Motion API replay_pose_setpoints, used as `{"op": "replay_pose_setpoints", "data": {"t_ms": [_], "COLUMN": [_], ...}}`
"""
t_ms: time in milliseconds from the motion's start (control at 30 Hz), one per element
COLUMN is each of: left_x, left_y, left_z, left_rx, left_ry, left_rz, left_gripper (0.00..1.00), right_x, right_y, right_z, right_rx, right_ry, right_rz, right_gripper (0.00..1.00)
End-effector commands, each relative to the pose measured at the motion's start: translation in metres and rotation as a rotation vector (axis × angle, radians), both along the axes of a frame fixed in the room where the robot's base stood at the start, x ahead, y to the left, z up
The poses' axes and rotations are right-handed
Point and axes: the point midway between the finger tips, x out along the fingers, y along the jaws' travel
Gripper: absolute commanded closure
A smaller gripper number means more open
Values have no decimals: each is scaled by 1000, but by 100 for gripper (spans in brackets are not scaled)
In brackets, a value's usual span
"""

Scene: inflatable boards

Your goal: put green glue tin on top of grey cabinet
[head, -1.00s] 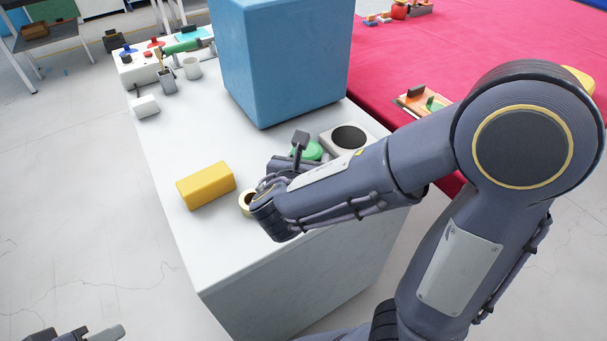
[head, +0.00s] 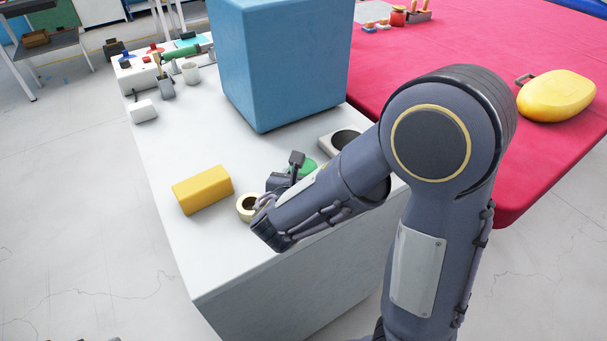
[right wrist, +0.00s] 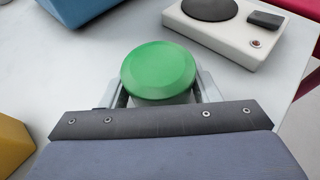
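The green glue tin (head: 308,166) stands on the white worktop, partly hidden behind my right forearm in the head view. In the right wrist view its round green lid (right wrist: 158,70) faces up, with a little pale body below. My right gripper (right wrist: 160,92) is open, with one finger on either side of the tin; whether they touch it is unclear. In the head view the right gripper (head: 290,175) is low over the worktop, its fingers mostly hidden. Only a sliver of my left gripper (head: 115,339) shows at the bottom edge. I cannot pick out a grey cabinet with certainty.
A yellow block (head: 202,190) and a tape roll (head: 246,208) lie left of my right gripper. A large blue block (head: 285,65) stands behind. A white device with a black disc (head: 345,140) is close to the tin. A dark shelf (head: 60,42) stands far left.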

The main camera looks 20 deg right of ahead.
Motion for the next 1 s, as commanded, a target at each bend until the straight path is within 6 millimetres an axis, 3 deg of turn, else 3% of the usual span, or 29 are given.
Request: {"op": "replay_pose_setpoints", "data": {"t_ms": [33, 133, 500, 1000], "left_x": [0, 0, 0, 0], "left_y": [0, 0, 0, 0], "left_z": [0, 0, 7, 19], "left_rx": [0, 0, 0, 0], "left_ry": [0, 0, 0, 0], "left_rz": [0, 0, 0, 0], "left_gripper": [64, 64, 64, 64], "right_x": [0, 0, 0, -71], "right_y": [0, 0, 0, 54], "right_z": [0, 0, 7, 42], "right_rx": [1, 1, 0, 1], "right_ry": [1, 1, 0, -1], "right_rz": [0, 0, 0, 5], "right_gripper": [37, 24, 23, 23]}}
